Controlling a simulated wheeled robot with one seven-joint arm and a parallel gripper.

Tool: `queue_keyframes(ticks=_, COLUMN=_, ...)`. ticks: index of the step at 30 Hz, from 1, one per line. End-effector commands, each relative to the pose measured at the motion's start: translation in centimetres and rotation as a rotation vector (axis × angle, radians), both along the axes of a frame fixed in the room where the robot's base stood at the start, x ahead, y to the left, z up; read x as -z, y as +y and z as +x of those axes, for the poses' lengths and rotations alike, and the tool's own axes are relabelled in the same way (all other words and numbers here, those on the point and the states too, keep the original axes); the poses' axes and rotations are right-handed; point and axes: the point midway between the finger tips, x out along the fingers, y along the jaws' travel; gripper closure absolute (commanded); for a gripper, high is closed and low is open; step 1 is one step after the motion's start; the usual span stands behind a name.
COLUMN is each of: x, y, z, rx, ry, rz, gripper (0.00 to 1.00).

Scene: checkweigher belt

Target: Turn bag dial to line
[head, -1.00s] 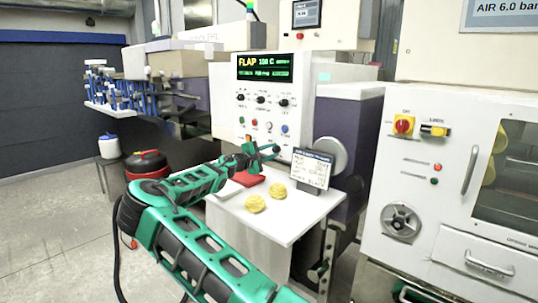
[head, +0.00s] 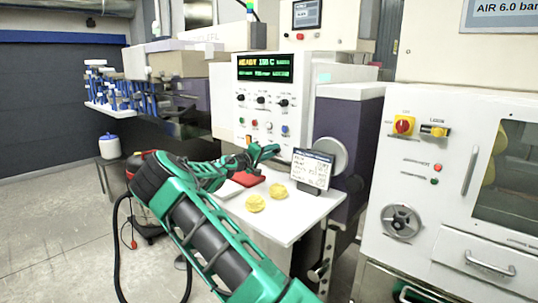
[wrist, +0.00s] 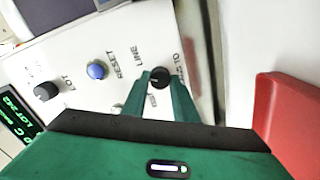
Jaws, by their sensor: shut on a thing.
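The bag dial (wrist: 159,76) is a small black round knob on the white panel in the wrist view. Printed words sit around it: LINE at its upper left, a partly hidden label ending in TO at its right, and a short one below. A pale mark shows on the knob, but I cannot tell exactly which word it points to. My green gripper (wrist: 160,84) is shut on the dial, one finger on each side. In the head view my gripper (head: 264,152) is at the low part of the machine's panel (head: 311,113) and hides the dial.
A blue RESET button (wrist: 96,71) and another black knob (wrist: 46,91) are left of the dial. A red block (wrist: 287,115) is at the right. Below my gripper, a white shelf (head: 287,228) holds two yellow lumps (head: 266,197) and a small sign (head: 312,170).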

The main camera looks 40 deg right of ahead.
Motion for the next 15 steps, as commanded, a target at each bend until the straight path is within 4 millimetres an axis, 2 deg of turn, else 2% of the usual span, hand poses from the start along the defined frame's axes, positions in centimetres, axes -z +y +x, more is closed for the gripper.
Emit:
queue_keyframes(ticks=1, x=0.65, y=-0.07, z=-0.24, rx=0.006, ry=-0.006, rz=0.012, gripper=0.96)
queue_keyframes(ticks=15, x=0.83, y=-0.06, z=-0.26, rx=0.007, ry=-0.035, rz=0.017, gripper=0.96)
